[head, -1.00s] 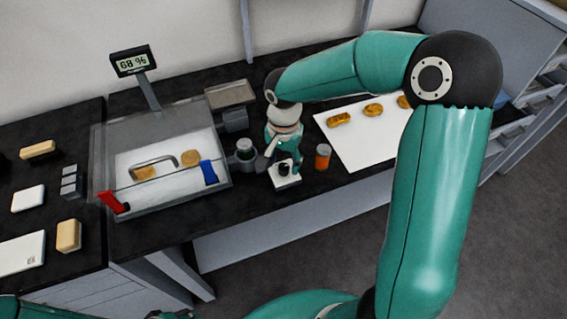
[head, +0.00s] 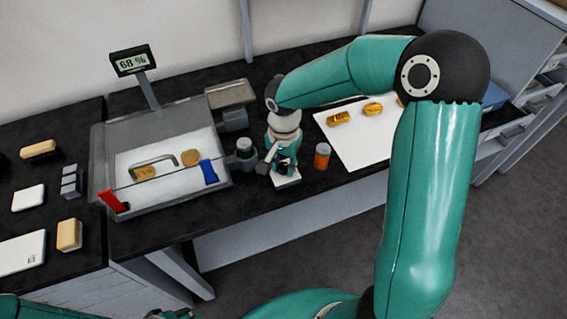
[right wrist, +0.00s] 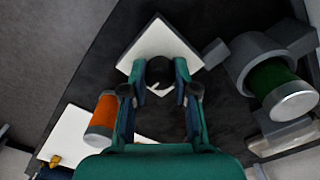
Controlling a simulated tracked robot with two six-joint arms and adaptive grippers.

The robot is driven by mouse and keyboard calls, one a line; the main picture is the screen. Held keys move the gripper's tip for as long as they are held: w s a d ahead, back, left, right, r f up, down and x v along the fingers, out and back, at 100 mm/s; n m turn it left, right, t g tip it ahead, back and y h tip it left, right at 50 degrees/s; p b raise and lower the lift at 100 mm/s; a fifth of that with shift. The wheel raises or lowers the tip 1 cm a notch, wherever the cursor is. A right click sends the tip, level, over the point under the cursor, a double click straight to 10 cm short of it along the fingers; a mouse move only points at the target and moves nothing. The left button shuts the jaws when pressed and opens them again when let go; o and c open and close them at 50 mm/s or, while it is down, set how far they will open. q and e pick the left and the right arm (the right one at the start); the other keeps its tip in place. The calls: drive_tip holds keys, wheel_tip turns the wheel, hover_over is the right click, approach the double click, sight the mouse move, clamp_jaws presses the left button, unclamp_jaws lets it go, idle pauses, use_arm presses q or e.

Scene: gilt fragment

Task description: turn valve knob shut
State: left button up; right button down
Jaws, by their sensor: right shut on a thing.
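The black valve knob (right wrist: 159,70) stands on a square white base (right wrist: 183,42) in the right wrist view and has a white mark on its top. My right gripper (right wrist: 160,76) is shut on the knob, one finger on each side of it. In the head view, my right gripper (head: 285,164) reaches down from above onto the white base (head: 288,182) and hides most of the knob.
An orange bottle (head: 322,156) stands close to the right of the base. A green cylinder in a grey holder (head: 245,149) is close on the left, beside the clear case (head: 104,165) with gilt pieces. A white sheet (head: 365,151) with fragments lies to the right.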

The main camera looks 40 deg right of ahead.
drive_tip(key=n+b, duration=0.1)
drive_tip(key=n, duration=0.2)
drive_tip(key=shift+w+n+b, duration=0.1)
drive_tip(key=shift+n+b, duration=0.2)
drive_tip(key=shift+n, duration=0.1)
drive_tip(key=n, duration=0.4)
drive_tip(key=shift+n+b, duration=0.3)
drive_tip(key=shift+b, duration=0.1)
drive_tip(key=n, duration=0.4)
drive_tip(key=shift+r, duration=0.1)
drive_tip(key=n, duration=0.5)
drive_tip(key=shift+n, duration=0.3)
drive_tip(key=c, duration=0.9)
unclamp_jaws()
